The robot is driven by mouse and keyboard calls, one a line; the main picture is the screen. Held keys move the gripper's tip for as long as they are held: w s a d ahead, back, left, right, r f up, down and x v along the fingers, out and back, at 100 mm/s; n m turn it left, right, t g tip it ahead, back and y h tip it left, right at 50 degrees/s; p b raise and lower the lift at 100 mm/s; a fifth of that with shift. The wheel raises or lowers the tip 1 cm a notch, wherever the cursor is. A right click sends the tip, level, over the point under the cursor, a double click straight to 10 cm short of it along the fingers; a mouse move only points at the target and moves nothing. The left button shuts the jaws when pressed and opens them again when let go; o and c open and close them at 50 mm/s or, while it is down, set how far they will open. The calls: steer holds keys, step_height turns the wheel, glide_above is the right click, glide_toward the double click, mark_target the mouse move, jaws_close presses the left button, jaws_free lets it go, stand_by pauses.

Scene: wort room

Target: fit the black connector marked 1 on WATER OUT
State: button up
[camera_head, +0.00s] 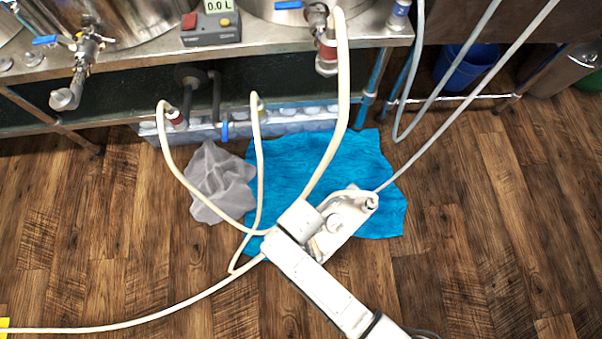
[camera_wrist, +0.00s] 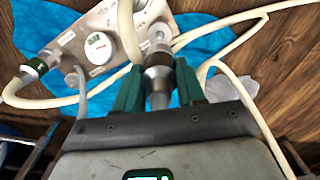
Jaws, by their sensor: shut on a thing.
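My gripper (camera_wrist: 158,70) is shut on a black and grey connector (camera_wrist: 158,80), held upright between its green fingers in the wrist view. A steel plate unit (camera_wrist: 72,42) with a white round dial (camera_wrist: 98,46) lies beyond it at upper left. A small metal port (camera_wrist: 160,36) shows just past the connector; I cannot tell whether they touch. A green-banded connector (camera_wrist: 37,67) sits at the unit's left end. In the head view the unit (camera_head: 346,226) is partly covered by my arm, which hides my gripper. The number 1 and the WATER OUT label are not legible.
Cream hoses (camera_head: 205,200) and a grey hose (camera_head: 452,120) run close around the unit. A blue cloth (camera_head: 385,210) lies under it, a grey cloth (camera_head: 218,184) left of it. The steel bench (camera_head: 265,38) with valves stands behind.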

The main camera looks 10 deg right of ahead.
step_height(320, 180, down, 5)
steer(key=b, duration=0.5)
steer(key=shift+f, duration=0.7)
steer(key=shift+f+b, duration=0.9)
steer(key=shift+f, duration=0.4)
stand_by(0.6)
steer(key=o, duration=1.2)
steer(key=shift+o, duration=0.2)
step_height(320, 180, up, 11)
steer(key=p, duration=0.6)
steer(key=shift+f, duration=0.1)
steer(key=s+d+r+m+t+p, duration=0.15)
steer(key=s+d+r, duration=0.25)
steer(key=d+r, duration=0.7)
steer(key=s+d+r+m+g, duration=0.1)
steer(key=s+d+r+m, duration=0.4)
steer(key=d, duration=1)
step_height(320, 180, up, 31)
steer(key=w+n+p, duration=0.1)
steer(key=n+p, duration=0.1)
steer(key=p, duration=2.8)
steer(key=shift+w+a+r, duration=0.2)
steer(key=shift+w+a, duration=0.1)
steer(key=shift+a, duration=0.1)
